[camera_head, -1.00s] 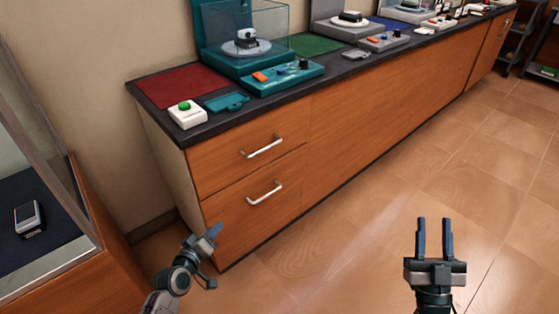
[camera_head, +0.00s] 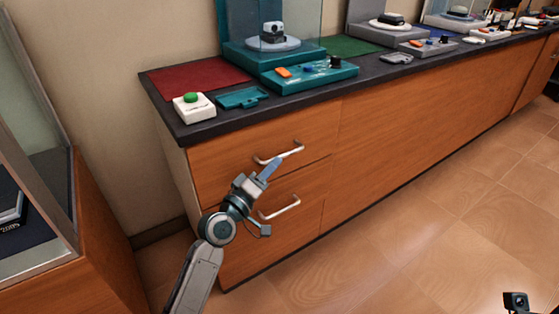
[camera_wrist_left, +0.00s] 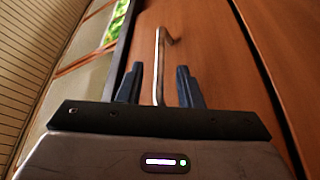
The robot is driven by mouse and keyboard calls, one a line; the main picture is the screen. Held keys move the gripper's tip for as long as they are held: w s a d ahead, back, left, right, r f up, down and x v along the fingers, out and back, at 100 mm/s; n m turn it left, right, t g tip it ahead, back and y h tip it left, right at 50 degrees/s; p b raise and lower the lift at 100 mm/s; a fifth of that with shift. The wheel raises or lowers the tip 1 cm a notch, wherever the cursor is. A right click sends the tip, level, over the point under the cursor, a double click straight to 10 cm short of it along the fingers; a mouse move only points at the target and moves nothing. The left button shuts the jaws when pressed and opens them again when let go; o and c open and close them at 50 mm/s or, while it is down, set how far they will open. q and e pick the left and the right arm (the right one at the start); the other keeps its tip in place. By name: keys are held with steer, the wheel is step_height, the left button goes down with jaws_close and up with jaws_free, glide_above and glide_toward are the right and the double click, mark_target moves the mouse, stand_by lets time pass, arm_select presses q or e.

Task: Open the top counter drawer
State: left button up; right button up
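The top counter drawer (camera_head: 225,162) has a wooden front and is shut, just under the dark countertop. Its silver bar handle (camera_head: 290,154) runs across the front. My left gripper (camera_head: 270,168) is at this handle, with its blue fingers overlapping the handle's left part in the head view. In the left wrist view, the handle (camera_wrist_left: 158,65) stands between the two open fingers (camera_wrist_left: 158,84), with gaps on both sides. My right gripper's fingers are not in view; only a small dark part of mine shows at the bottom right of the head view.
A lower drawer with its own handle (camera_head: 279,207) is just below. The countertop (camera_head: 215,124) holds a white box with a green button (camera_head: 192,106) and a teal control panel (camera_head: 310,77). A glass display case (camera_head: 38,150) stands at left. The tiled floor at right is clear.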

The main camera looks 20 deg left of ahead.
arm_select(q)
steer(key=shift+x, duration=1.85)
jaws_close()
